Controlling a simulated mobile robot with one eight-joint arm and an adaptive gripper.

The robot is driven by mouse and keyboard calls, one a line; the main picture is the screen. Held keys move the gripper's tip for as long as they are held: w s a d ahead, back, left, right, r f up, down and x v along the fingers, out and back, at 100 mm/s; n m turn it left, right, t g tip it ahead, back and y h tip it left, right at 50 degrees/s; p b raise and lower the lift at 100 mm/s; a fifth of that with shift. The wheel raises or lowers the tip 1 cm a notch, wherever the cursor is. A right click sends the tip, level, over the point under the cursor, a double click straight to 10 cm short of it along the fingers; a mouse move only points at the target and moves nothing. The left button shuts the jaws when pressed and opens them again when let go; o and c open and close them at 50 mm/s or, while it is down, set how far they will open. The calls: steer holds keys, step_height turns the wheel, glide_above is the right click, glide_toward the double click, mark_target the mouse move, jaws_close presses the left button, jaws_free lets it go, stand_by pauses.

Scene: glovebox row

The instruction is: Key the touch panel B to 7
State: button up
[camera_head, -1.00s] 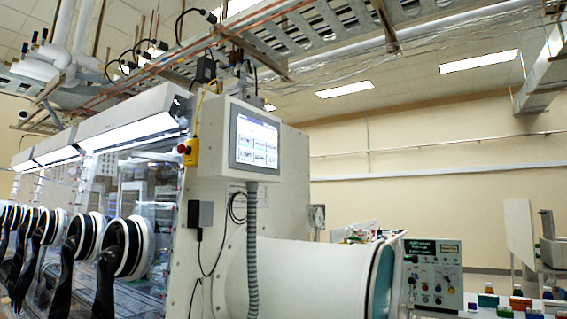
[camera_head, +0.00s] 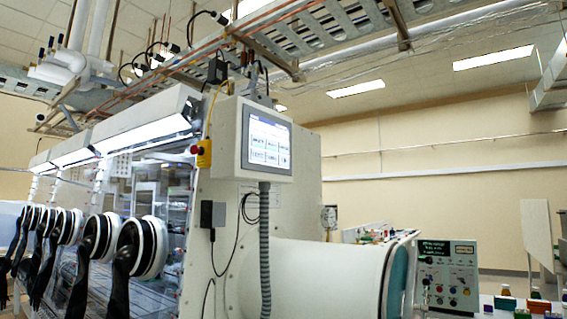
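A touch panel (camera_head: 270,141) with a lit screen is set in a white box on the end wall of the glovebox. Its screen shows two rows of buttons with small text that I cannot read. I cannot tell from its markings whether this is panel B. My gripper is not in view.
The glovebox row (camera_head: 120,215) with black gloves runs off to the left. A large white cylinder (camera_head: 315,270) juts out below the panel. A yellow box with a red button (camera_head: 203,152) hangs left of the panel. A control box (camera_head: 447,275) and small coloured containers (camera_head: 520,305) stand at lower right.

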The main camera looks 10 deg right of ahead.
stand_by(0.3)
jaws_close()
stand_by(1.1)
